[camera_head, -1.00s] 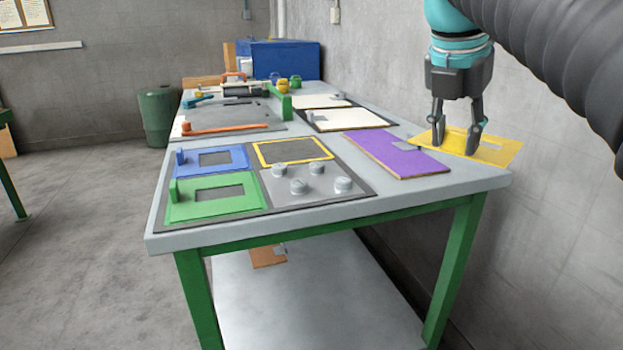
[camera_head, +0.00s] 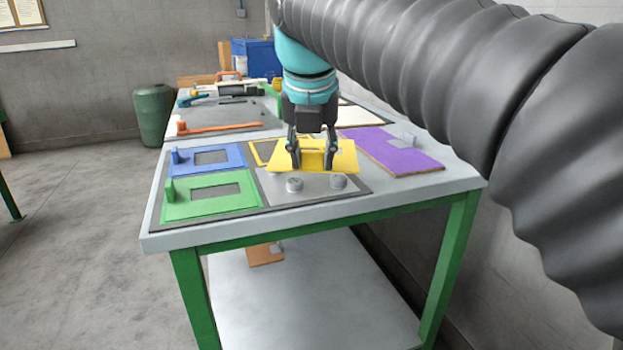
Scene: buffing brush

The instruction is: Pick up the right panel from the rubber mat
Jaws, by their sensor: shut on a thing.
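My gripper (camera_head: 313,157) is shut on a yellow plate (camera_head: 346,160) with a cut-out. It holds the plate about level over the near grey pad (camera_head: 325,197) with round metal knobs, hiding some knobs and part of the yellow-edged frame (camera_head: 262,152). Whether the plate touches the knobs I cannot tell. A pale panel (camera_head: 360,117) lies on a dark mat behind my gripper, mostly hidden by my arm. I cannot tell which panel is the right one.
A purple board (camera_head: 395,153) with a grey clip lies at the table's right. A blue frame (camera_head: 205,158) and a green frame (camera_head: 210,195) with upright tabs lie at the left. An orange-handled tool (camera_head: 220,127) and a blue box (camera_head: 257,60) are farther back.

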